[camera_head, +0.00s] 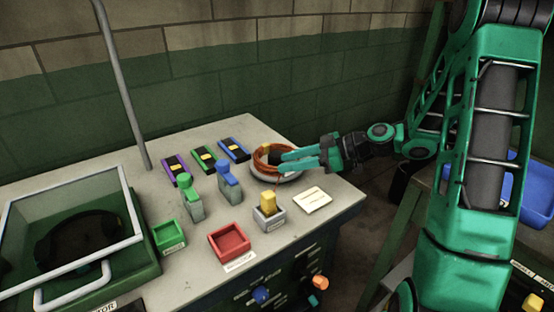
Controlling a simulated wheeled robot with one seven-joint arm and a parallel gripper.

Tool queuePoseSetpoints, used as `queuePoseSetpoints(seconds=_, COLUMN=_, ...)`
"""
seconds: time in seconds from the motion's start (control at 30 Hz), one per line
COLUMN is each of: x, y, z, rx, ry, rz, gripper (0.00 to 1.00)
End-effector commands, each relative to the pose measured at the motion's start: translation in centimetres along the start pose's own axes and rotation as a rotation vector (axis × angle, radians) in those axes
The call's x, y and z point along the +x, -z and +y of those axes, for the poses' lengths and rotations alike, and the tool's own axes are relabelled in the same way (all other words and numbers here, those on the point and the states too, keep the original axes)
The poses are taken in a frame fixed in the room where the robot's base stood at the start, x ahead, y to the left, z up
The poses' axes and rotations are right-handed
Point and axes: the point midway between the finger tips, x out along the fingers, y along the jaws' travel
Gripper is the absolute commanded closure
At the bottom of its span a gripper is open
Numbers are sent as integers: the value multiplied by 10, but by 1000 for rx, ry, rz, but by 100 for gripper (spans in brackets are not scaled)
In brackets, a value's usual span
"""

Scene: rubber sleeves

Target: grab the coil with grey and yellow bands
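A ring-shaped coil (260,157) lies near the far right part of the grey bench top. Its upper part looks orange-brown, with a pale grey-white band low on its near side; I cannot make out a yellow band. My teal gripper (281,160) reaches in from the right, with its fingers over the coil's right side. The fingers hide part of the coil. I cannot tell whether they touch or close on it.
Purple, green and blue devices (204,160) lie left of the coil. Green and blue upright pieces (229,181), a yellow block in a grey holder (268,208), a red tray (229,243) and a white square (312,199) stand nearer. A framed clear lid (136,214) is at left.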

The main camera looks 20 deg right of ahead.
Motion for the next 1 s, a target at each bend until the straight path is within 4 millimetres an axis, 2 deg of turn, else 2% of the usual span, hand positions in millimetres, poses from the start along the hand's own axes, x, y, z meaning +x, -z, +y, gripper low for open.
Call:
queuePoseSetpoints(seconds=0.1, x=19, y=-2, z=-2, rx=1, ry=5, rz=1, gripper=64)
queuePoseSetpoints(seconds=0.23, x=33, y=-2, z=-1, rx=0, ry=2, rz=0, gripper=64)
queuePoseSetpoints(seconds=0.53, x=38, y=-2, z=0, rx=1, ry=0, rz=-1, gripper=64)
queuePoseSetpoints(seconds=0.57, x=38, y=-2, z=0, rx=1, ry=0, rz=-1, gripper=66)
queuePoseSetpoints(seconds=0.7, x=38, y=-2, z=0, rx=1, ry=0, rz=-1, gripper=100)
queuePoseSetpoints(seconds=1.0, x=37, y=-4, z=1, rx=4, ry=-2, rz=-6, gripper=100)
